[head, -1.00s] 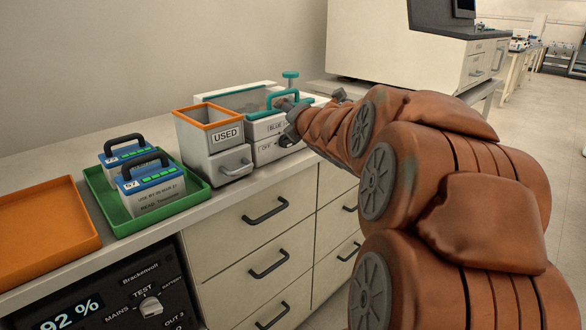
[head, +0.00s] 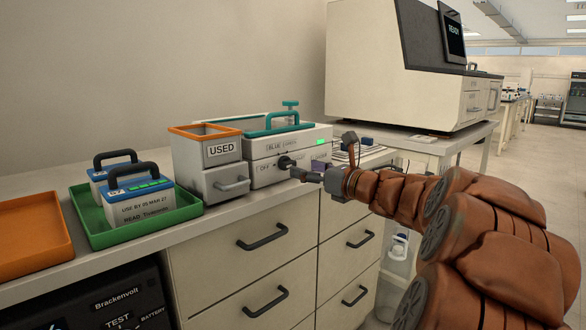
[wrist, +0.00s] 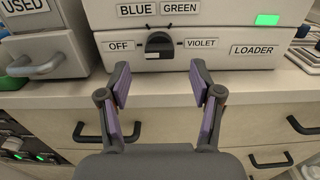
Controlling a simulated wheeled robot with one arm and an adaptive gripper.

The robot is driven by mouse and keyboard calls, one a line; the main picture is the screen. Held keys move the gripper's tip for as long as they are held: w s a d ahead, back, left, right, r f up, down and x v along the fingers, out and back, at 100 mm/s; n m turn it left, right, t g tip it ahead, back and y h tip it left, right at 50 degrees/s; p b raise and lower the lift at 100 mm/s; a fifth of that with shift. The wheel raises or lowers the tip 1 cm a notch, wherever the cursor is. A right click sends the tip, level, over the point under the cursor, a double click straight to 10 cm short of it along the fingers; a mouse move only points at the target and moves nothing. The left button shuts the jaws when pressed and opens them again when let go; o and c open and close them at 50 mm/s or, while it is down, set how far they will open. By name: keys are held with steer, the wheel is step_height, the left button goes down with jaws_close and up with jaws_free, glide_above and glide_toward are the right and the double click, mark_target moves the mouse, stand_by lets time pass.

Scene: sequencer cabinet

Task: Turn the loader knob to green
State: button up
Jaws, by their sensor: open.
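The loader (head: 262,172) is a pale box on the counter with a teal handle (head: 270,122) on top. In the wrist view its front carries a dark round knob (wrist: 159,46) with OFF, BLUE, GREEN and VIOLET labels around it. The LOADER label (wrist: 252,50) is to the right, with a lit green lamp (wrist: 267,19) above. The knob has a small pale mark low on its face; I cannot tell surely which label it is set to. My gripper (wrist: 160,78) is open and empty, facing the knob from the front, its fingertips apart from it. It also shows in the head view (head: 306,170).
The grey USED bin (head: 208,165) with an orange rim stands just left of the loader. A green tray (head: 180,210) with two blue-topped cartridges and an orange tray (head: 30,240) lie further left. Drawer handles (head: 262,235) stick out below the counter edge.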

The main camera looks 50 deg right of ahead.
mark_target(292, 164)
steer(key=shift+w, duration=2.7)
steer(key=c, duration=1.1)
steer(key=shift+b, duration=0.35)
steer(key=shift+c, duration=0.2)
